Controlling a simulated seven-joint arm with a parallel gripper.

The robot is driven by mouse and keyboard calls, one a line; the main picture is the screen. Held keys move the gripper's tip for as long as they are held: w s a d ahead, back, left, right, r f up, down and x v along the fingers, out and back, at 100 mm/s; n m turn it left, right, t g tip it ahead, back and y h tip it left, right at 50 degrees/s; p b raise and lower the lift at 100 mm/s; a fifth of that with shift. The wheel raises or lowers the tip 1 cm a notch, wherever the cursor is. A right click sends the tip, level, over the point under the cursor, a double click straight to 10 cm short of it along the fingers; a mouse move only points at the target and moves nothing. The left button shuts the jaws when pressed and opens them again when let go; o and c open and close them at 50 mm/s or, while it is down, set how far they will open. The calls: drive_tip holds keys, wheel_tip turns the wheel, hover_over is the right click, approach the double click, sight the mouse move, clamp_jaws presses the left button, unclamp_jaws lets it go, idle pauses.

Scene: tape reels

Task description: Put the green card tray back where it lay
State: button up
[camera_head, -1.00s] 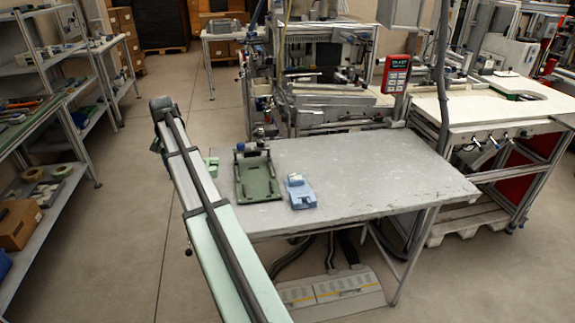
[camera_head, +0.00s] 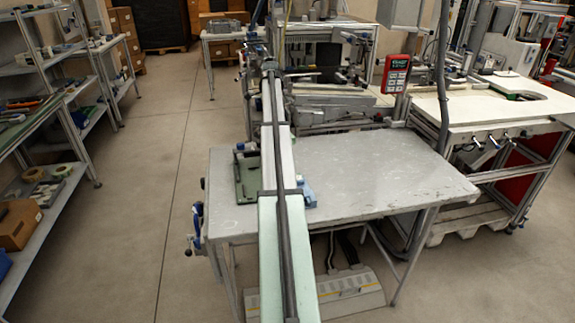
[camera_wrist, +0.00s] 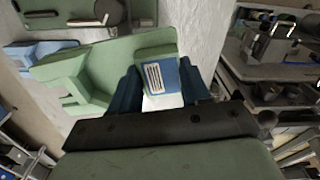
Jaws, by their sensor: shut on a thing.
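The green card tray (camera_wrist: 112,66) is in the wrist view, a light green tray with a raised part on its left and a blue patch with a white label near its right end. My gripper (camera_wrist: 158,90) is shut on that end, with a dark blue finger on each side. In the head view my arm (camera_head: 277,150) hides both my gripper and the tray. I cannot tell how high the tray is above the table.
A grey worktable (camera_head: 380,165) has wide free room on its right. A darker green fixture (camera_head: 247,182) stands on its left part, left of my arm. A blue tray (camera_head: 307,192) lies just right of my arm, partly hidden. Machinery (camera_head: 335,108) stands behind the table.

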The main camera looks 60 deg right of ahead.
drive_tip(key=shift+s+d+f+m, duration=0.45)
drive_tip(key=shift+s+f, duration=0.2)
drive_tip(key=shift+f, duration=1.45)
drive_tip(key=shift+s+d+f+m, duration=0.35)
drive_tip(key=shift+s+d+f, duration=0.25)
drive_tip(key=shift+f, duration=1.5)
drive_tip(key=shift+s+d+f+m, duration=0.45)
drive_tip(key=shift+s+f, duration=0.25)
drive_tip(key=shift+f, duration=1.4)
drive_tip(key=o, duration=1.2)
drive_tip(key=shift+f, duration=0.1)
wheel_tip(320, 180, up, 12)
drive_tip(key=shift+r, duration=0.15)
